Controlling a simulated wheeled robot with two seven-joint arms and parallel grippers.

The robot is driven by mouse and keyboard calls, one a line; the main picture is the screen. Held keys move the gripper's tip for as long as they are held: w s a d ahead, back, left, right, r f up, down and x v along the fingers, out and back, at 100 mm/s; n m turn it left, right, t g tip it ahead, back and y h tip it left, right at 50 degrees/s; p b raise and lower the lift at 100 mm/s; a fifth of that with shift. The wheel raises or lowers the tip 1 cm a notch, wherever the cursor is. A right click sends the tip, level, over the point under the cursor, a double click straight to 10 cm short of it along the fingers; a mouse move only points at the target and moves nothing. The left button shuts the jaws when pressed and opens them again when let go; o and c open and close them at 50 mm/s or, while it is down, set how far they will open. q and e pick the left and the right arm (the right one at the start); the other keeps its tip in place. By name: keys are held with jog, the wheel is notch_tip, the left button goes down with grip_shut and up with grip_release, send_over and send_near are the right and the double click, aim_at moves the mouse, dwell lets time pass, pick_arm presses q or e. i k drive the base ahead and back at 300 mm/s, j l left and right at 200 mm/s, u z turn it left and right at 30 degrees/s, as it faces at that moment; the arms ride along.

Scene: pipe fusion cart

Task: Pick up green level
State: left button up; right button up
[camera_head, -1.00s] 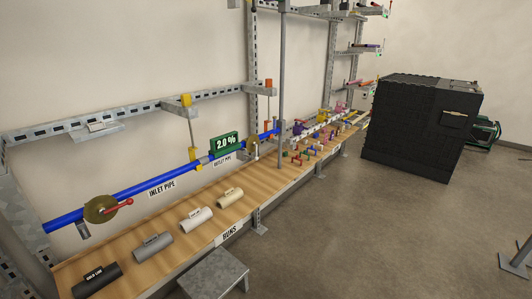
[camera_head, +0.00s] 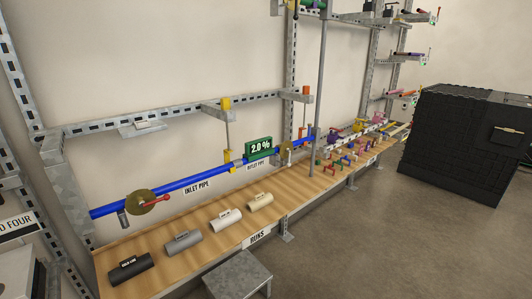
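The green level (camera_head: 259,148) is a small green box with a white "2.0 %" readout. It sits at the blue pipe (camera_head: 180,185) above the wooden bench, between the INLET PIPE and OUTLET PIPE labels. Its face is in clear view. Neither of my grippers is in view, and nothing is seen touching the level.
Several short pipe pieces, including a black one (camera_head: 130,268) and a cream one (camera_head: 260,202), lie on the bench (camera_head: 210,245). A grey metal step (camera_head: 238,277) stands in front. A vertical grey post (camera_head: 319,100) rises right of the level. A black cabinet (camera_head: 465,140) stands right; floor between is clear.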

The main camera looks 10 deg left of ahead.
aim_at(255, 150)
jog(key=i+l+u, duration=0.1)
jog(key=i+l, duration=0.2)
jog(key=i+l+u, duration=0.15)
jog(key=i+l, duration=0.15)
jog(key=i+l+u, duration=0.1)
jog(key=i+l, duration=0.2)
jog(key=l, duration=0.2)
jog(key=i+l+u, duration=0.15)
jog(key=i+l, duration=0.15)
jog(key=l, duration=0.15)
